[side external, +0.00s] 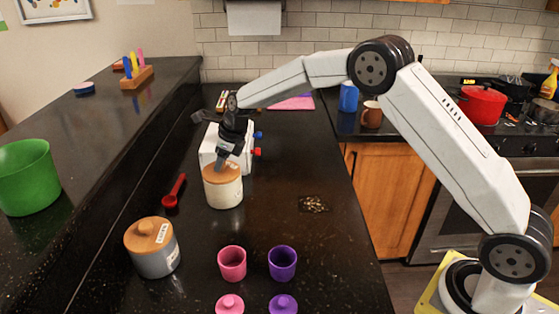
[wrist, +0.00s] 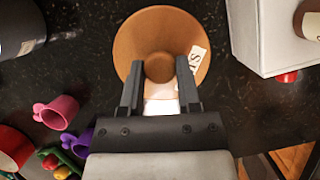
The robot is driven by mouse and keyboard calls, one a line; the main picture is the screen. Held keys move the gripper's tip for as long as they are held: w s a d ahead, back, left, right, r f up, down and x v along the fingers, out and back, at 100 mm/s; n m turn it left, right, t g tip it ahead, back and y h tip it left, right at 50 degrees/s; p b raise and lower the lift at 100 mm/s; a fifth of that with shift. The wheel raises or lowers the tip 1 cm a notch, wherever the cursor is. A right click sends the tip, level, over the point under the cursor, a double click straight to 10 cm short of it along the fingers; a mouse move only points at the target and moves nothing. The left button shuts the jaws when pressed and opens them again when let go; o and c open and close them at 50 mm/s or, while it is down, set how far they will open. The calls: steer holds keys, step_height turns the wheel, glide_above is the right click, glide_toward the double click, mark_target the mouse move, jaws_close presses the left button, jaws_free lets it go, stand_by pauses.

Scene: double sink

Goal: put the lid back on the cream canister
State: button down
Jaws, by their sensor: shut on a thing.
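The cream canister (side external: 224,194) stands upright on the dark counter. Its round wooden lid (side external: 230,171) is level at the canister's top and looks flush with the rim in the side view. My gripper (side external: 221,163) points down from above and is shut on the lid's knob. In the wrist view the lid (wrist: 135,45) lies under my gripper (wrist: 160,76), with the knob (wrist: 160,68) between the two fingers. A printed label shows at the lid's right side there. Whether a thin gap remains under the lid is hard to tell.
A white box with knobs (side external: 209,146) stands close behind the canister. A red spoon (side external: 174,191) lies to its left. A grey canister with a wooden lid (side external: 157,258) is at front left. Pink (side external: 232,264) and purple (side external: 283,264) cups stand in front. Counter to the right is mostly clear.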

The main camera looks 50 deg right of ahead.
stand_by(0.8)
jaws_free()
stand_by(0.5)
steer(key=shift+r, duration=3.45)
jaws_close()
